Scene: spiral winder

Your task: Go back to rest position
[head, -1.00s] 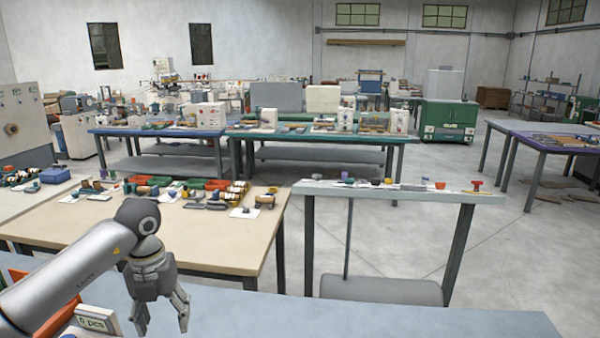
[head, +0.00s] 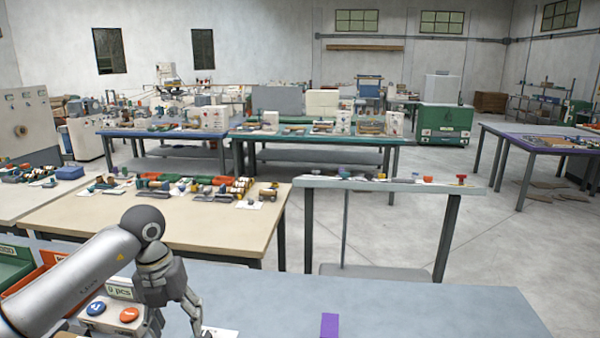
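My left arm comes in from the lower left. Its gripper (head: 176,324) hangs pointing down over the near grey-blue table (head: 400,305). Its two fingers are apart, with nothing visible between them; the lowest part of the fingers is close to the bottom edge of the picture. My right gripper is not in the head view.
Beside my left arm are a box with blue and orange buttons (head: 112,311), a small counter sign (head: 119,291), an orange bin (head: 22,284) and a green bin (head: 12,262). A purple strip (head: 329,325) lies on the near table. A beige table (head: 150,222) with parts stands beyond.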

